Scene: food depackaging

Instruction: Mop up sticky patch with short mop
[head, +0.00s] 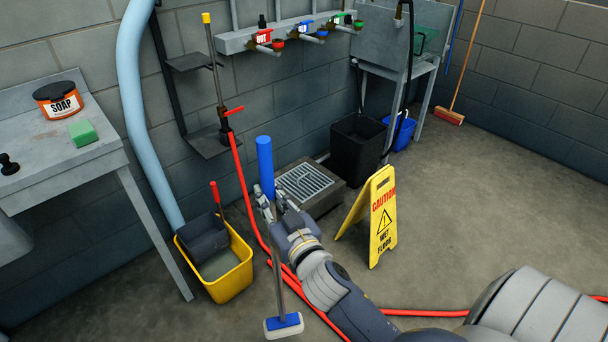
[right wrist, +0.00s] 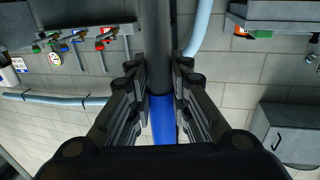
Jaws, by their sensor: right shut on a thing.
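The short mop (head: 265,158) stands nearly upright in the head view, with a blue grip on top, a thin grey shaft and a blue and white head (head: 283,325) at the bottom edge. My right gripper (head: 271,202) is shut on its handle just below the blue grip. In the right wrist view, the fingers (right wrist: 161,75) close around the grey shaft beside the blue grip (right wrist: 163,122). I cannot tell whether the mop head touches the floor. I cannot make out a sticky patch. My left gripper is not in view.
A yellow mop bucket (head: 233,277) stands left of the mop. A red hose (head: 251,215) runs behind it across the floor. A yellow wet-floor sign (head: 383,222) stands to the right, a floor drain (head: 306,182) behind. A soap table (head: 75,165) is at left. Open floor (head: 490,205) lies right.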

